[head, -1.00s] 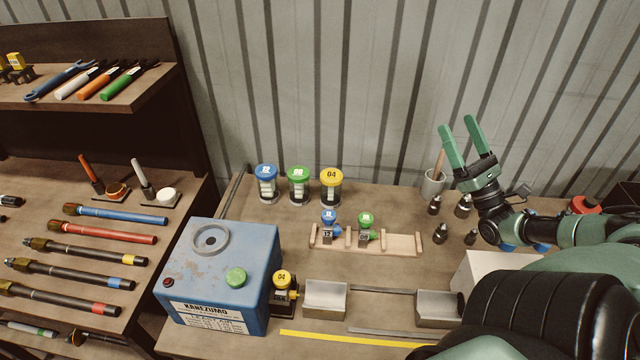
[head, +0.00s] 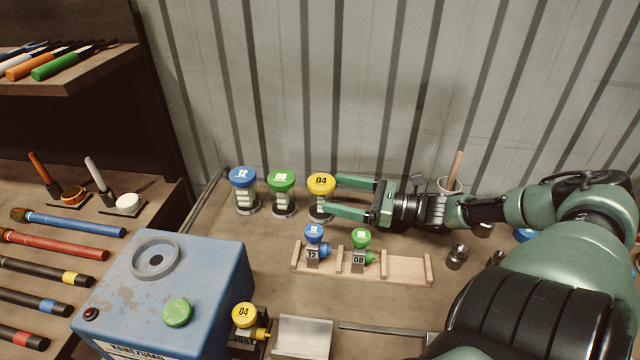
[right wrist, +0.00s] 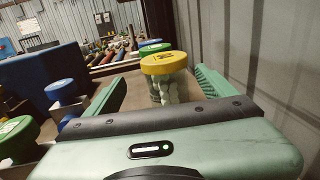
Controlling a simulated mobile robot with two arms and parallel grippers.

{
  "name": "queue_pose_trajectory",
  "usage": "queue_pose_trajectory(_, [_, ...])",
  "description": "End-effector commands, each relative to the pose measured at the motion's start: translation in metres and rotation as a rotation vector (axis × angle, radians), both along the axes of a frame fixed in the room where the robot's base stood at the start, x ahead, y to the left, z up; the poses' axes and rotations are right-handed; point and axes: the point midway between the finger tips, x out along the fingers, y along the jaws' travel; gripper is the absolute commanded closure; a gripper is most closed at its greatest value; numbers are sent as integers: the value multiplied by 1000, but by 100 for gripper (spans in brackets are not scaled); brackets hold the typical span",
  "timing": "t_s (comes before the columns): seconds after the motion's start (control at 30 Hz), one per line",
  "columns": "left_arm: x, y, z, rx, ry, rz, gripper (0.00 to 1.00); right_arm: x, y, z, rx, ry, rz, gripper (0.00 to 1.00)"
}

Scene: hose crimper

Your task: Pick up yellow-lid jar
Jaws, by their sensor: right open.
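The yellow-lid jar (head: 321,186), marked 04, stands upright on the bench, rightmost of three jars by the back wall. It is clear with pale pieces inside. My right gripper (head: 342,196) is open and comes from the right, its fingertips at the jar's right side. In the right wrist view the yellow-lid jar (right wrist: 165,78) stands ahead, between the two green fingers (right wrist: 205,82). I cannot tell whether the fingers touch it. My left gripper is not in view.
A green-lid jar (head: 281,190) and a blue-lid jar (head: 243,190) stand left of it. In front is a wooden rack (head: 400,268) with blue and green-topped pieces. A blue machine (head: 200,270) fills the front left. A cup (head: 450,187) stands behind my right arm.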

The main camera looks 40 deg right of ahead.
Motion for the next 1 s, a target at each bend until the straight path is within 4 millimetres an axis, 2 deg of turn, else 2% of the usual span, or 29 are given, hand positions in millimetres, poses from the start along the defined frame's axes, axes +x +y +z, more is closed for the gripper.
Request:
queue_pose_trajectory(0.17, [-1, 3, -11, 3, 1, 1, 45, 15, 5, 1, -1, -6, 1, 15])
queue_pose_trajectory(0.4, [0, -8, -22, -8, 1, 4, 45, 40, 16, 4, 2, -6, -1, 15])
queue_pose_trajectory(0.57, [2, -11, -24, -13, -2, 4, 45, 47, 21, 4, 2, -3, -1, 15])
queue_pose_trajectory(0.8, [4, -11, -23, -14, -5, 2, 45, 48, 21, 4, 1, 0, -1, 15])
queue_pose_trajectory(0.83, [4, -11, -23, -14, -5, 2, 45, 48, 21, 4, 1, 0, -1, 17])
queue_pose_trajectory(1.0, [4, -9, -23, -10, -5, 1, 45, 48, 21, 4, 0, -1, -1, 65])
